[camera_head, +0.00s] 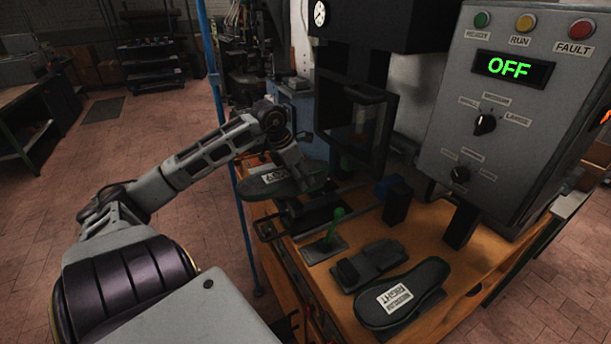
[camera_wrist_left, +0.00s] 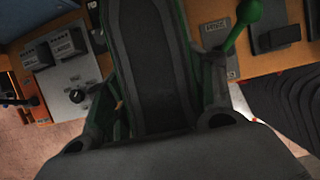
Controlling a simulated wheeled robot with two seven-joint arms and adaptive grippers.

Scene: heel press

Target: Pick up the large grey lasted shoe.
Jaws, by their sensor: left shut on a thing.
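A dark grey lasted shoe (camera_head: 262,184) with a pale label and a green edge is in my left gripper (camera_head: 298,178), at the far left end of the bench in the head view. My left gripper is shut on it. In the left wrist view the shoe (camera_wrist_left: 153,60) fills the middle between the two fingers (camera_wrist_left: 160,95). The head view does not clearly show whether the shoe touches what is under it. My right gripper is not in view.
Another dark shoe (camera_head: 425,283), labelled RIGHT, lies at the front of the wooden bench (camera_head: 478,253). A green-knobbed lever (camera_head: 333,226) and a black block (camera_head: 397,202) stand near. The press (camera_head: 365,100) and control box (camera_head: 520,110), reading OFF, rise behind. A blue post (camera_head: 222,110) stands left.

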